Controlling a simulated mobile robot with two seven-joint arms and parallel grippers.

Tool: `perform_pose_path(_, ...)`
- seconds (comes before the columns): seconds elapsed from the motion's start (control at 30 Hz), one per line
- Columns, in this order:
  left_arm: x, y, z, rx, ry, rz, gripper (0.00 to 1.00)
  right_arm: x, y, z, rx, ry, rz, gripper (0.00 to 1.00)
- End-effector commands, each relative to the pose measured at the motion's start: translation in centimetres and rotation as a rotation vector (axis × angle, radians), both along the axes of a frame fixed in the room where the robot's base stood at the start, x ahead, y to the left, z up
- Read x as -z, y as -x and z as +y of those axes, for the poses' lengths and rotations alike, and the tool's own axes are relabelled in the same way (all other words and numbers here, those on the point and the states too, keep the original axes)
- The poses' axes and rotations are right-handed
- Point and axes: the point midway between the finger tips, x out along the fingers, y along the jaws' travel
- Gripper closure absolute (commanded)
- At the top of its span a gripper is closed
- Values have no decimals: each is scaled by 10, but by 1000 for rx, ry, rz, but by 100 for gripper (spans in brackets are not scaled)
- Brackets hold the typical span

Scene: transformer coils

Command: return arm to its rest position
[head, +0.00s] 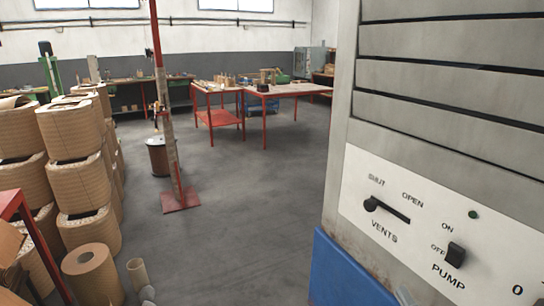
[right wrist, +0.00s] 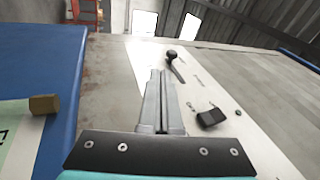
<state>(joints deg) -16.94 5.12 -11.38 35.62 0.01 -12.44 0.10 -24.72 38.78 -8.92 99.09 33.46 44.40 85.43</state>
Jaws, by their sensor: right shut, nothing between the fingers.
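My right gripper (right wrist: 161,76) is shut and empty in the right wrist view, its two grey fingers together. It points along the white control panel (right wrist: 215,95) of a large grey cabinet. Only a small light part, likely of my right gripper (head: 404,297), shows at the bottom edge of the head view, below the panel. The panel carries a black vents lever (head: 388,210) and a black pump switch (head: 455,255). Both also show in the right wrist view, the lever (right wrist: 174,66) just beyond the fingertips and the switch (right wrist: 212,118) to their right. My left gripper is not in view.
The grey cabinet (head: 450,75) with a blue lower part (head: 345,275) fills the right side. Stacked cardboard-coloured coils (head: 75,175) stand at the left. A red-based post (head: 180,201) stands mid-floor. Worktables (head: 290,90) are at the back.

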Motion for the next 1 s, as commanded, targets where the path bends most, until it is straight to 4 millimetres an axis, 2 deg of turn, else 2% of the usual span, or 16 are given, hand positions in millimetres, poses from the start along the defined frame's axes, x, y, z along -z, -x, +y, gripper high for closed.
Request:
perform_pose_path(0.27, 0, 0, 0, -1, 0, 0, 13, 51, -6, 66, 1, 353, 253, 100)
perform_pose_path(0.5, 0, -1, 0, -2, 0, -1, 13, 91, 9, 106, -51, 717, 446, 100)
perform_pose_path(0.73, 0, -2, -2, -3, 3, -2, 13, 118, 37, 125, -146, 1066, 609, 100)
perform_pose_path(1.0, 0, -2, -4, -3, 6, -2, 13, 135, 88, 126, -326, 1439, 789, 100)
